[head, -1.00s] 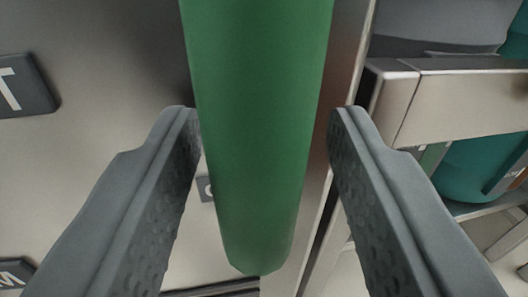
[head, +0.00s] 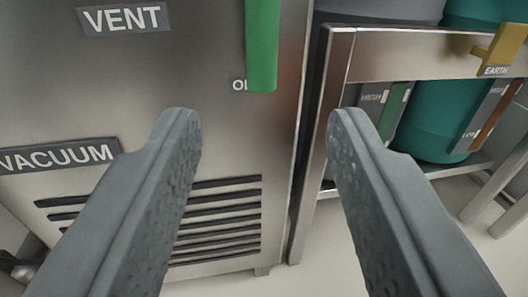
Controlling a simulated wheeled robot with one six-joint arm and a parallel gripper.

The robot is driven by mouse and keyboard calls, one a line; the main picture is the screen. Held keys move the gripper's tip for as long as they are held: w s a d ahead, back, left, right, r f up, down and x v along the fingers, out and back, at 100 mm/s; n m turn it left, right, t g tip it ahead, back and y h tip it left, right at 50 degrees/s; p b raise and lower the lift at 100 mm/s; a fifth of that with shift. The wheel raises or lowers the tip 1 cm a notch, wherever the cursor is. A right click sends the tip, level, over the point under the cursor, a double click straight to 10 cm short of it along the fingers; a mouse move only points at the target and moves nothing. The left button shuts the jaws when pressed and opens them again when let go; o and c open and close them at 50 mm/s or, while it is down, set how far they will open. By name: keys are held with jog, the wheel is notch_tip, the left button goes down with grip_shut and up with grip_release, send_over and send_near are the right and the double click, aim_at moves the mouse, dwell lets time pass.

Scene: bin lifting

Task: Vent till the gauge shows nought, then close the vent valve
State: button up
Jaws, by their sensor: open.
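A green lever handle (head: 263,45) hangs straight down at the top of the head view, in front of a steel cabinet panel. A label reading VENT (head: 124,18) is on the panel to its left. A small label beside the lever's lower end is partly covered by it. My gripper (head: 265,125) is open and empty. Its fingertips are below the lever's end in the picture, with the lever clear of both fingers. The gauge is not in view.
A VACUUM label (head: 60,156) and a slotted grille (head: 215,225) are lower on the cabinet. To the right, a steel frame (head: 430,55) holds teal vessels (head: 440,125), and a yellow EARTH tag (head: 500,50) is on it. Pale floor shows below.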

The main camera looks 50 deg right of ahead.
jog(key=shift+v, duration=1.8)
jog(key=w+r+t+y, duration=0.2)
jog(key=r+y, duration=0.2)
jog(key=r, duration=0.8)
jog(key=w+r+t+y, duration=0.2)
jog(key=w+r+y, duration=0.15)
jog(key=r, duration=0.85)
jog(key=s+d+r+n+t+y, duration=0.15)
jog(key=s+r, duration=0.25)
jog(key=r, duration=0.4)
jog(key=s+r+n+y, duration=0.3)
jog(key=s+r, duration=0.1)
jog(key=r, duration=0.4)
jog(key=s+d+r+n, duration=0.1)
jog(key=s+r, duration=0.3)
jog(key=s, duration=0.4)
jog(key=s+d+r+n, duration=0.2)
jog(key=s+r, duration=0.3)
jog(key=s, duration=0.3)
jog(key=s+d+r+n+y, duration=0.1)
jog(key=s+r, duration=0.3)
jog(key=s, duration=0.4)
jog(key=shift+d+r+n, duration=0.3)
jog(key=shift+d+n, duration=0.05)
jog(key=shift+d, duration=0.2)
